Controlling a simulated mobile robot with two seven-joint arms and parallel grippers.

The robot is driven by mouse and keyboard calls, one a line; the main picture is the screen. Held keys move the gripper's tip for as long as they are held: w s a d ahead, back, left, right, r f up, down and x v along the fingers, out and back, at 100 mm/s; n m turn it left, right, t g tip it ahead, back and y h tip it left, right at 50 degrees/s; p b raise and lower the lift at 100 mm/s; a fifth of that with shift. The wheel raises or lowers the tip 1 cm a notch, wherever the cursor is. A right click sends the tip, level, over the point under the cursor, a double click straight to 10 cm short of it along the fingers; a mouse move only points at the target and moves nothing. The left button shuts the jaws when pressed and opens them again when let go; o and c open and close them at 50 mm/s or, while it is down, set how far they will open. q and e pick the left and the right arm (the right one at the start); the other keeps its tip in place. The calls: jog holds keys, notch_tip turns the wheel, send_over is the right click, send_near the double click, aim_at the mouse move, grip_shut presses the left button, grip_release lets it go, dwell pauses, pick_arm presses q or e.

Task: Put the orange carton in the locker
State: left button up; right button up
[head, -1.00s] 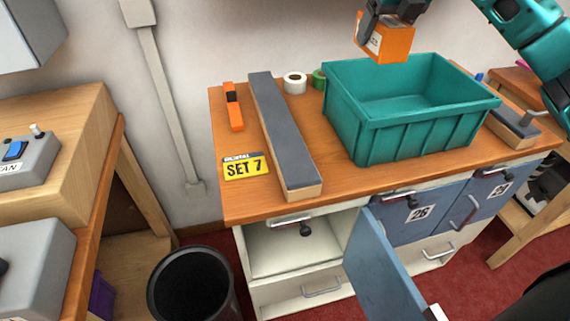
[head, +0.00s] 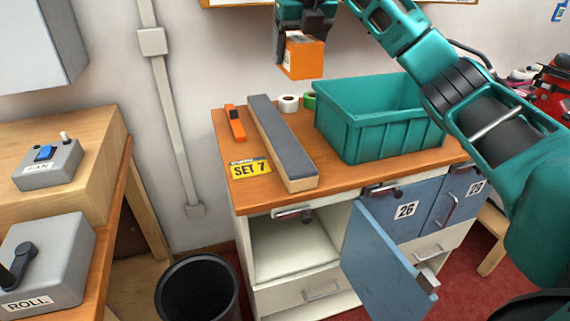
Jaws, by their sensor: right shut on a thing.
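The orange carton (head: 304,60) is in the air above the back of the bench, left of the teal crate. My right gripper (head: 303,36) points down and is shut on its upper part. The locker (head: 293,245) is the open cream compartment at the left front of the bench cabinet, empty where I can see in. Its blue door (head: 385,255) stands swung open toward me, at the right of the opening. My left gripper is not clearly in view; a light grey piece at the door's outer edge (head: 428,278) cannot be made out.
On the bench top (head: 222,140) stand a teal crate (head: 345,125), a long grey-topped block (head: 282,140), an orange tool (head: 235,122), tape rolls (head: 289,103) and a yellow SET 7 sign (head: 250,168). Lockers numbered 26 (head: 405,211) and beyond are shut. A black bin (head: 197,290) stands on the floor at left.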

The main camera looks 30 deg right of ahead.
jog(key=shift+a, duration=0.3)
notch_tip(320, 180, down, 15)
jog(key=shift+r+b, duration=0.1)
jog(key=shift+b, duration=0.85)
pick_arm(q)
jog(key=shift+w+d+f, duration=0.15)
jog(key=shift+d+f, duration=0.15)
jog(key=shift+f, duration=0.15)
pick_arm(e)
jog(key=shift+f, duration=2.55)
jog(key=shift+f, duration=0.15)
jog(key=o, duration=1.1)
